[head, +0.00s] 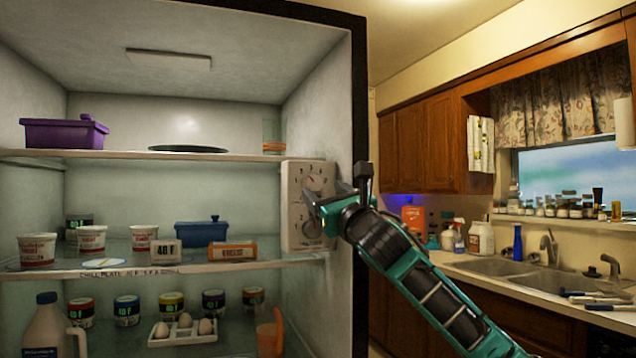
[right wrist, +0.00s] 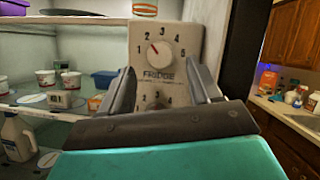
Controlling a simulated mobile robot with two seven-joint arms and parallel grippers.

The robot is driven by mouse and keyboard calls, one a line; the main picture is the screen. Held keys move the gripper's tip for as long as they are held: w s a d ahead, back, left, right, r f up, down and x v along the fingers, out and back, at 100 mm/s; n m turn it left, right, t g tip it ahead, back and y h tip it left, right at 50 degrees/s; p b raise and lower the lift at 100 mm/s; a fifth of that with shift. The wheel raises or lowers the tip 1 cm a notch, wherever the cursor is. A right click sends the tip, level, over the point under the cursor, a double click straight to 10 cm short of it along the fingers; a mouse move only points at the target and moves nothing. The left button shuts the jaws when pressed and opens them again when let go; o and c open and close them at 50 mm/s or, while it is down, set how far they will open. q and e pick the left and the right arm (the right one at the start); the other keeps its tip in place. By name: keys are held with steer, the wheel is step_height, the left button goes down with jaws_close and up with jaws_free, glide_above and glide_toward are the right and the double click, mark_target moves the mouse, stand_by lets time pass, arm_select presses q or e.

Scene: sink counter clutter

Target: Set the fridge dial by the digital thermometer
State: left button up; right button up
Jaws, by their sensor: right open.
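The white dial panel (head: 292,205) is on the fridge's right inner wall. In the right wrist view its upper dial (right wrist: 160,53) has the word FRIDGE beneath it, numbers 1 to 5 around it, and a red pointer toward the upper left, around 1 to 2. A lower dial (right wrist: 154,101) is partly hidden by my gripper. The digital thermometer (head: 165,251), a small white box, stands on the middle shelf and seems to read 40 F. My right gripper (head: 326,200) is open and empty in front of the panel; contact cannot be told. My left gripper is out of view.
The middle shelf (head: 110,273) holds white tubs, a blue container (head: 201,233) and an orange box (head: 233,251). A purple container (head: 64,132) and a glass (head: 273,137) are above. The fridge's dark edge (head: 359,110) is beside my arm. A sink (head: 500,267) is right.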

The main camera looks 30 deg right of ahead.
mark_target(315, 184)
steer(key=shift+p+x, duration=0.3)
steer(key=shift+x, duration=1.75)
steer(key=shift+c, duration=0.4)
steer(key=shift+c, duration=0.8)
steer(key=c, duration=0.8)
